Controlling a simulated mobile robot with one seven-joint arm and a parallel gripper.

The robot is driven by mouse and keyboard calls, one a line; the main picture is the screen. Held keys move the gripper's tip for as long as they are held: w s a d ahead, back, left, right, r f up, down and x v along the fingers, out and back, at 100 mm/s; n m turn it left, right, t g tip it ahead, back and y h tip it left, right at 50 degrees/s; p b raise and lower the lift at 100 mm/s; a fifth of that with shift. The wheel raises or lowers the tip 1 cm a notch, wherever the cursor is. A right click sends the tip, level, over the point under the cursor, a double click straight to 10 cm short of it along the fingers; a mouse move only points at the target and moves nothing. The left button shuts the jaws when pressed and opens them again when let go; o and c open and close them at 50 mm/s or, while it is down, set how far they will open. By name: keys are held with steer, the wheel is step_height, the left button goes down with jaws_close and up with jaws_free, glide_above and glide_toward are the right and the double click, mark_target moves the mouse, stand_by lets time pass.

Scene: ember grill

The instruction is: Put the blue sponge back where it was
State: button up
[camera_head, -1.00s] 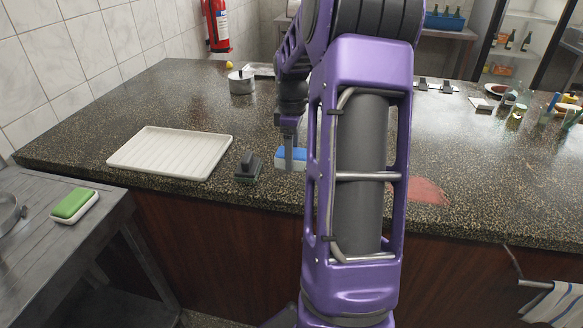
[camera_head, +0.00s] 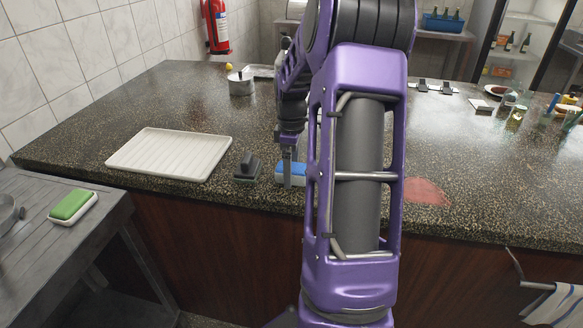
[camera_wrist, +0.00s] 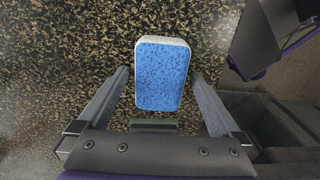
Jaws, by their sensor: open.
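The blue sponge (camera_head: 291,172) lies on the speckled stone counter near its front edge, blue side up with a pale underside. It also shows in the wrist view (camera_wrist: 162,75), between my two fingers. My gripper (camera_head: 288,176) points down at the sponge. In the wrist view my gripper (camera_wrist: 160,82) is open, with a finger on each side of the sponge. A gap shows on both sides, so the fingers appear not to touch it. My arm hides part of the counter to the right of the sponge.
A white ribbed tray (camera_head: 170,152) lies further left. A green sponge (camera_head: 73,205) sits on the lower grey table. A pot (camera_head: 241,84) stands at the back. A red patch (camera_head: 427,191) marks the counter to the right.

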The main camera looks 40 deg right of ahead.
step_height(320, 180, up, 12)
steer(key=p, duration=0.1)
steer(key=shift+r, duration=0.15)
stand_by(0.3)
stand_by(0.5)
